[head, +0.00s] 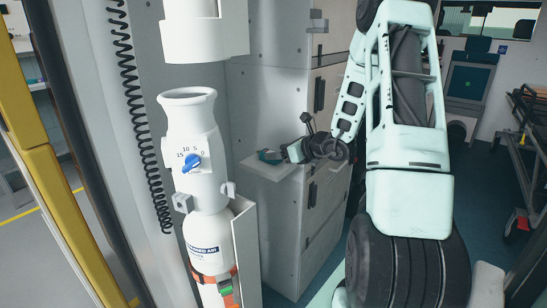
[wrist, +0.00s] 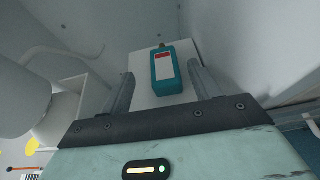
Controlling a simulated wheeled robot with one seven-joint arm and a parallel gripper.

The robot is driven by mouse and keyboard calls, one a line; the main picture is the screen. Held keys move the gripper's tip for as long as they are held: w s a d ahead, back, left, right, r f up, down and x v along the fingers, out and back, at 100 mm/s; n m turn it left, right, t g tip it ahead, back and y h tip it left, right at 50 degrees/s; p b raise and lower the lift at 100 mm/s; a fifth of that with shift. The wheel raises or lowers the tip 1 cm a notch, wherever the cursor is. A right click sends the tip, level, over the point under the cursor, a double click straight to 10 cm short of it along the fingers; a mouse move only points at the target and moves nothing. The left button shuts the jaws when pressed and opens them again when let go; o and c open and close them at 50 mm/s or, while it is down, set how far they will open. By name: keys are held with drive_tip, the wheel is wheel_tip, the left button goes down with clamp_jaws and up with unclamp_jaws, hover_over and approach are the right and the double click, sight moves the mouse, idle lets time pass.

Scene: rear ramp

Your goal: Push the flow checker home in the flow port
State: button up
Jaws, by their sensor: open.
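The flow checker looks to be the teal block with a red and white face and a brass-coloured tip (wrist: 166,70). In the wrist view it lies between my two fingers, on or just over a pale surface, its tip pointing away from me. In the head view a small teal shape (head: 268,157) shows on the cabinet's ledge, right at my gripper (head: 285,153). My gripper is open, with a gap between the checker and each finger in the wrist view. I cannot make out the flow port for certain in either view.
A white gas cylinder (head: 202,238) with a blue-knobbed valve head (head: 192,162) stands left of the ledge (head: 272,170). A black coiled cord (head: 135,110) hangs behind it. A wall rises close behind the ledge. A trolley (head: 530,125) stands at the far right.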

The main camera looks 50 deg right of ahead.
drive_tip(key=x, duration=0.5)
drive_tip(key=shift+d+f, duration=0.15)
drive_tip(key=shift+d, duration=0.2)
drive_tip(key=shift+s, duration=0.1)
drive_tip(key=c, duration=1.1)
drive_tip(key=shift+o, duration=0.2)
